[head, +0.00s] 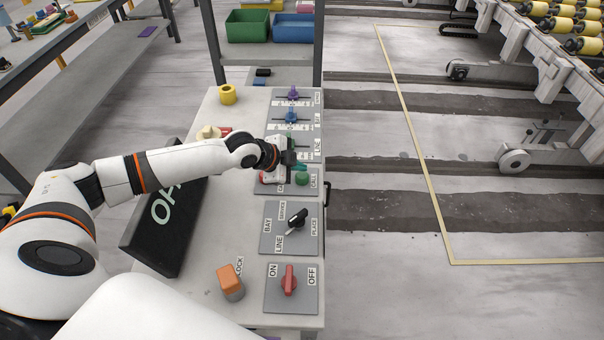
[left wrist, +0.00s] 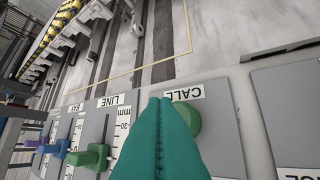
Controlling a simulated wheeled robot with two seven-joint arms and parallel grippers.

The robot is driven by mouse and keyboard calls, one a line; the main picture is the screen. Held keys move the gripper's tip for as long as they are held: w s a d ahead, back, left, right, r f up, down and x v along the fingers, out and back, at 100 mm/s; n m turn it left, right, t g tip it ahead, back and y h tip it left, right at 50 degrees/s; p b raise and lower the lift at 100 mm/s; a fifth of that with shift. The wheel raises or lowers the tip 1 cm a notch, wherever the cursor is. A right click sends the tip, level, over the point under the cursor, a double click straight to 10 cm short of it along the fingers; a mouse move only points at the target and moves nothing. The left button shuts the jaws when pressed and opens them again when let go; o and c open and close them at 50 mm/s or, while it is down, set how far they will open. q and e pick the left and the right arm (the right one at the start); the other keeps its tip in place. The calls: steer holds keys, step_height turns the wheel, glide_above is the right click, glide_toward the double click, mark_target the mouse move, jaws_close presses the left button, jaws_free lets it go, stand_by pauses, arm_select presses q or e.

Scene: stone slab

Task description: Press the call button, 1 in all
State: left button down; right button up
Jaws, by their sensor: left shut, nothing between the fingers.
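The call button is a round green button (head: 302,179) on a grey plate with the label CALL, on the slab. In the left wrist view the green button (left wrist: 187,118) is partly hidden behind my fingers, beside its CALL label. My left gripper (head: 298,166) is shut with nothing between its teal fingers, over the button plate. The shut fingertips also show in the left wrist view (left wrist: 160,102), just left of the button. I cannot tell whether they touch the plate. My right gripper is not in view.
Sliders with purple (head: 293,93) and blue (head: 291,116) knobs stand beyond the button plate. A black selector knob (head: 297,221), a red switch (head: 289,281) and an orange block (head: 229,279) are nearer.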

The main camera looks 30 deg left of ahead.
mark_target(298, 177)
arm_select(q)
steer(key=shift+f, duration=0.15)
stand_by(0.7)
steer(key=shift+f, duration=0.3)
steer(key=shift+f+b, duration=0.4)
steer(key=shift+f, duration=0.2)
stand_by(0.7)
stand_by(0.3)
steer(key=shift+r+p, duration=1)
steer(key=shift+r, duration=0.1)
step_height(298, 177, up, 5)
steer(key=p, duration=0.4)
steer(key=shift+p, duration=0.35)
